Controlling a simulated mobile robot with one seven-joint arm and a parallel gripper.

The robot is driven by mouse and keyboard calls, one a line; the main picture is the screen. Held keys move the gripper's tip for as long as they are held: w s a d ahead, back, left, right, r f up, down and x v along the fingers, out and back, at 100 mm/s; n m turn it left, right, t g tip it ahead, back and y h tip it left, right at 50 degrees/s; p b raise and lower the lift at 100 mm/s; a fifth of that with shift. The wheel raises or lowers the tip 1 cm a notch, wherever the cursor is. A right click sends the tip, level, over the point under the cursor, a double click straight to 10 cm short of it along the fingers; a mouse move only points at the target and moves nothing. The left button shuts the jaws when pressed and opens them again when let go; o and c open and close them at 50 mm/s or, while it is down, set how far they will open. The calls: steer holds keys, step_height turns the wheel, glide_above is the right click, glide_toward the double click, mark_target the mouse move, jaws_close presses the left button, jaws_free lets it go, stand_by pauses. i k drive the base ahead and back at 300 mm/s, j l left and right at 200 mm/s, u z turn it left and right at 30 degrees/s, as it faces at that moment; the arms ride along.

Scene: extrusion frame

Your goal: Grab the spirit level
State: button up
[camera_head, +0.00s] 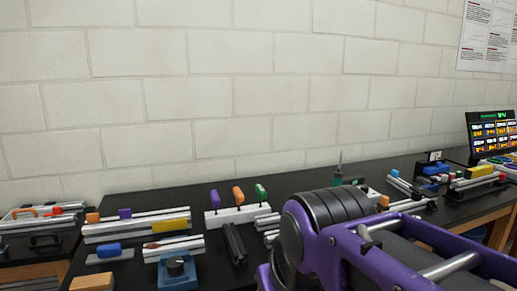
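A short yellow bar (171,226) lies on or against pale extrusions at the left of the dark bench. It may be the spirit level, but it is too small to tell for sure. My purple and dark grey arm (330,235) fills the lower right of the head view and hides part of the bench behind it. My gripper is not in view.
Pale extrusions (140,217) lie around the yellow bar. A white rack (232,217) holds purple, orange and green handled tools. A blue device with a black knob (177,270) stands at the front edge. A screen (491,131) stands far right.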

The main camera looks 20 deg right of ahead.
mark_target(472, 173)
steer(key=k+z, duration=0.15)
steer(key=z, duration=0.85)
steer(key=j+z, duration=0.1)
steer(key=z, duration=1.1)
steer(key=j, duration=0.4)
steer(key=i+j, duration=0.1)
steer(key=j, duration=0.25)
steer(key=i, duration=0.2)
steer(key=k, duration=0.4)
steer(key=i+l, duration=0.35)
steer(key=i, duration=0.15)
steer(key=i+l, duration=0.3)
steer(key=i, duration=0.25)
steer(key=i+l, duration=0.35)
steer(key=i, duration=0.15)
steer(key=i+l, duration=0.3)
steer(key=i, duration=0.2)
steer(key=i+l, duration=0.35)
steer(key=i, duration=0.2)
steer(key=z, duration=0.05)
